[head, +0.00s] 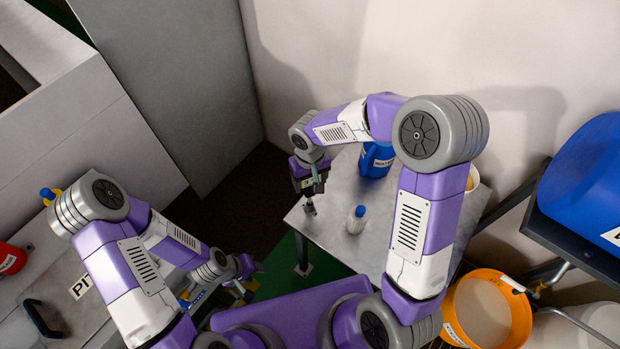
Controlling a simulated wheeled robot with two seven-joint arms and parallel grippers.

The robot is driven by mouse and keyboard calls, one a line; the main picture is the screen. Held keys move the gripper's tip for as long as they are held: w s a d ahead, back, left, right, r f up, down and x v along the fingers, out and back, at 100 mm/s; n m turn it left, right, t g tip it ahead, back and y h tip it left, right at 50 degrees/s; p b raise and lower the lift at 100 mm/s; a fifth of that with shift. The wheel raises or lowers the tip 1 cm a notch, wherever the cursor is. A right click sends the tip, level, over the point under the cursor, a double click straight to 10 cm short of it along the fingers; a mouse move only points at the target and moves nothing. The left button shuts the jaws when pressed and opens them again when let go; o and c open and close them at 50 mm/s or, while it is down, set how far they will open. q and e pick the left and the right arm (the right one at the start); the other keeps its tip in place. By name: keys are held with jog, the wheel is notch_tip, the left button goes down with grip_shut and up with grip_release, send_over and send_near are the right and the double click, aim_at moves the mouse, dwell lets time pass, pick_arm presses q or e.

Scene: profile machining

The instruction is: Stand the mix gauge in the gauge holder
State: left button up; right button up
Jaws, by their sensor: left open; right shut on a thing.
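My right gripper (313,188) is above the left edge of the grey metal table (335,237), pointing down. It is shut on a small dark and grey thing (309,207), which hangs below the fingers. This looks like the mix gauge, but it is too small to be sure. Whether its lower end touches the table I cannot tell. I cannot make out the gauge holder; the arm may hide it. My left gripper (247,279) is low at the left of the table, open and apart from it, partly hidden by my arm.
On the table stand a small white bottle with a blue cap (356,220) and a blue labelled container (377,160). An orange bucket (490,310) and a large blue drum (590,190) are at the right. A grey machine cabinet (90,125) stands at the left.

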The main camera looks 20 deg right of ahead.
jog(key=o, duration=1.1)
jog(key=shift+o, duration=0.2)
notch_tip(320, 180, up, 8)
jog(key=shift+f+p, duration=0.2)
jog(key=shift+p, duration=0.6)
